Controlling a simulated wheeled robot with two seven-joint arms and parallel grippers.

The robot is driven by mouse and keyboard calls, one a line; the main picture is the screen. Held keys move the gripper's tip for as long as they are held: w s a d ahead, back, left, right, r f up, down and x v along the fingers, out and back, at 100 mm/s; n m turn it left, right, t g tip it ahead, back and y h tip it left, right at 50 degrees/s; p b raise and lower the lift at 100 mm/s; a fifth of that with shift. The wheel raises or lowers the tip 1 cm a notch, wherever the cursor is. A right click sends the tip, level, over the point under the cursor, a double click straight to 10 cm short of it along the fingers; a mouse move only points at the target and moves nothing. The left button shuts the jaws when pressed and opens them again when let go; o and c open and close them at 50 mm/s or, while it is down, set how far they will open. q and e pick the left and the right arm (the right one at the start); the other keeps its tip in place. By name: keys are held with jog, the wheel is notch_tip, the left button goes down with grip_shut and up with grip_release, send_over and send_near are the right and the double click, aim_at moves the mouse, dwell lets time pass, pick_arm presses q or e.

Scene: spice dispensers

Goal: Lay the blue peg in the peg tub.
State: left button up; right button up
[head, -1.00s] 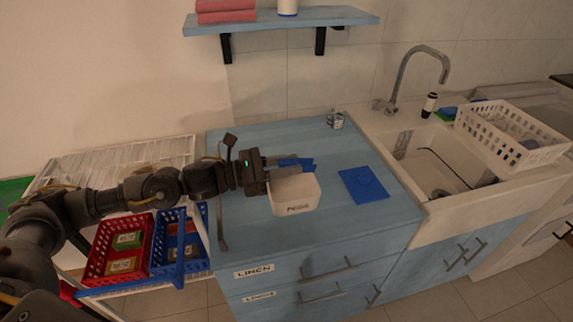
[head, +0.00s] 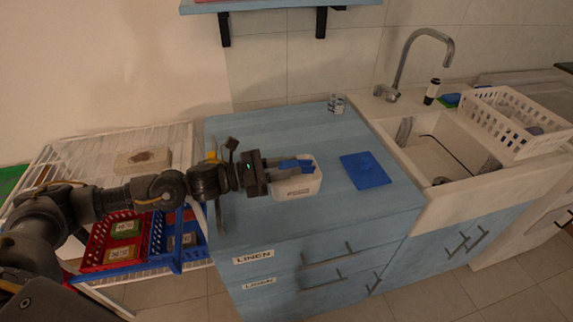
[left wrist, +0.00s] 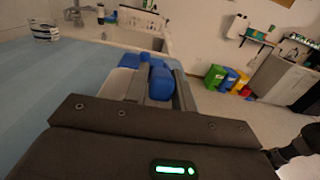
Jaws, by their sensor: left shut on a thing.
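My left gripper (head: 293,167) is shut on the blue peg (head: 290,163), at the white peg tub (head: 300,187) on the blue counter. In the head view the fingers and peg overlap the tub's opening; I cannot tell how far below the rim the peg is. In the left wrist view the blue peg (left wrist: 161,84) shows between the fingers (left wrist: 157,88), and part of the white tub (left wrist: 112,84) shows to their left. The fingers hide part of the peg and tub. My right gripper is not in view.
A flat blue mat (head: 366,175) lies right of the tub. A small patterned cup (head: 337,104) stands at the counter's back. The sink (head: 440,150) and a white rack (head: 515,122) are to the right. Red (head: 112,242) and blue (head: 178,238) baskets are at lower left.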

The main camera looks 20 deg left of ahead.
pick_arm(q)
jog(key=o, duration=0.8)
jog(key=shift+o, duration=0.2)
jog(key=shift+r, duration=0.6)
jog(key=s+d+r+p, duration=0.4)
jog(key=s+r+p, duration=0.4)
jog(key=s+r, duration=0.3)
jog(key=shift+s+r, duration=0.4)
jog(key=shift+s, duration=0.8)
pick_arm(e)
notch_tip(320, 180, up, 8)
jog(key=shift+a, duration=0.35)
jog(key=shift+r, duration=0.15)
